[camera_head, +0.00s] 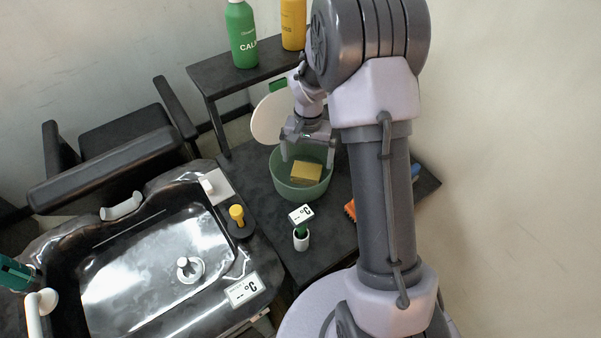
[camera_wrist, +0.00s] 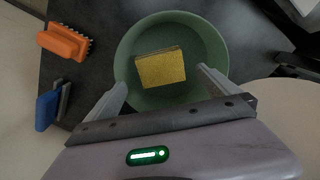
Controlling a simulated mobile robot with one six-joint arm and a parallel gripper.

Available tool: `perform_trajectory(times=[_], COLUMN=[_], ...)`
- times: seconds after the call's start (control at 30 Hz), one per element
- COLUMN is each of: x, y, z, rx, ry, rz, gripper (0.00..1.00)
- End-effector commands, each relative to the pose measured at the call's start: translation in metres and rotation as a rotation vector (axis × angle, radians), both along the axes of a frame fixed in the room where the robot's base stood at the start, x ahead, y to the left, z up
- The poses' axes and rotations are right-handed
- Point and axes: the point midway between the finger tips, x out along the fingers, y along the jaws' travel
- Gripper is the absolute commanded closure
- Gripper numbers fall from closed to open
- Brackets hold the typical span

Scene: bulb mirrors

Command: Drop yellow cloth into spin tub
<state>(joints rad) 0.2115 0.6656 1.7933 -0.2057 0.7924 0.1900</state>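The yellow cloth (camera_head: 306,171) looks like a small folded square block and lies inside a round green bowl (camera_head: 301,192). In the wrist view the cloth (camera_wrist: 161,69) sits near the middle of the bowl (camera_wrist: 212,45). My gripper (camera_head: 307,156) hangs over the bowl, pointing down. In the wrist view my gripper (camera_wrist: 162,79) is open, with its fingers apart on either side of the cloth and a visible gap to each. I cannot tell how far above the cloth the fingertips are. No tub labelled as a spin tub shows; a glossy black basin (camera_head: 101,238) with a white central knob stands at left.
An orange brush (camera_wrist: 64,41) and a blue item (camera_wrist: 47,109) lie beside the bowl. A green bottle (camera_head: 242,34) and a yellow bottle (camera_head: 293,24) stand on the raised shelf behind. A yellow knob (camera_head: 237,214) rises beside the basin.

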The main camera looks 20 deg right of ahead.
Motion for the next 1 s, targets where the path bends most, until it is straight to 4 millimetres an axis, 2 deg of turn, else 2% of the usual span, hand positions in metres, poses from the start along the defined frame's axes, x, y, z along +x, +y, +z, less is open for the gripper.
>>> perform_trajectory(times=[0.2,0.33,0.47,0.6,0.73,0.9,1.0], x=[0.000,0.001,0.001,0.001,0.001,0.000,0.000], y=[0.000,0.000,0.000,0.000,0.000,0.000,0.000], z=[0.001,0.015,0.048,0.096,0.135,0.167,0.173], rx=[0.000,-0.001,-0.001,-0.002,-0.001,-0.001,0.000], ry=[0.000,-0.003,-0.004,-0.006,-0.004,-0.002,0.000], rz=[0.000,0.001,0.000,0.000,0.000,0.001,0.000], gripper=[0.00,0.00,0.00,0.00,0.00,0.00,0.00])
